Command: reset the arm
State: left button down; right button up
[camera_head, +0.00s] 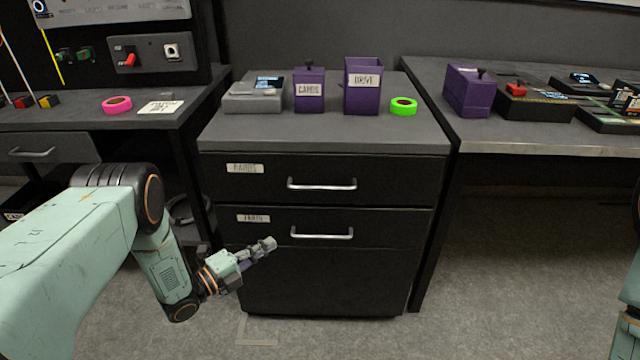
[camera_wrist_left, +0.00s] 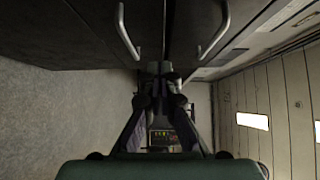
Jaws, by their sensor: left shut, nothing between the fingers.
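My left arm (camera_head: 100,240) comes in from the left in the head view. Its gripper (camera_head: 268,244) is shut and empty, in front of the lower drawer of the black cabinet (camera_head: 325,285). In the left wrist view the gripper (camera_wrist_left: 162,85) shows with its fingers together and the drawer handles beyond it. I cannot tell the exact gap between the fingertips and the drawer front. Only a part of my right arm (camera_head: 628,310) shows at the right edge of the head view; its gripper is out of view.
The cabinet has an upper handle (camera_head: 322,184) and a lower handle (camera_head: 322,233); both drawers look closed. On top stand a grey device (camera_head: 253,97), two purple boxes (camera_head: 362,88) and green tape (camera_head: 403,106). Benches flank it; the right bench (camera_head: 540,138) holds electronics. Open floor (camera_head: 510,260) lies at right.

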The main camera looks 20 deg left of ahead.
pick_arm(q)
jog(key=s+a+f+n+g+y, duration=0.15)
jog(key=s+f+n+y, duration=0.25)
jog(key=f+n, duration=0.4)
jog(key=s+d+f+n+g+y+p, duration=0.1)
jog(key=s+d+f+n+g+y, duration=0.15)
jog(key=s+n, duration=0.3)
jog(key=s+d+f+n+g+y, duration=0.1)
jog(key=s+d+f+n+g, duration=0.1)
jog(key=s+n+g, duration=0.3)
jog(key=s+d+r+n+g+p, duration=0.1)
jog(key=s+d+n+g, duration=0.15)
jog(key=s, duration=0.55)
jog(key=s+d+r+n+g, duration=0.1)
jog(key=s+n+g, duration=0.15)
jog(key=s, duration=0.55)
jog(key=s+d+r+g+y+p, duration=0.1)
jog(key=s+r+p, duration=0.1)
jog(key=s+r, duration=0.5)
jog(key=shift+d+r+n+g, duration=0.15)
jog(key=shift+r+n+g, duration=0.25)
jog(key=shift+r, duration=0.4)
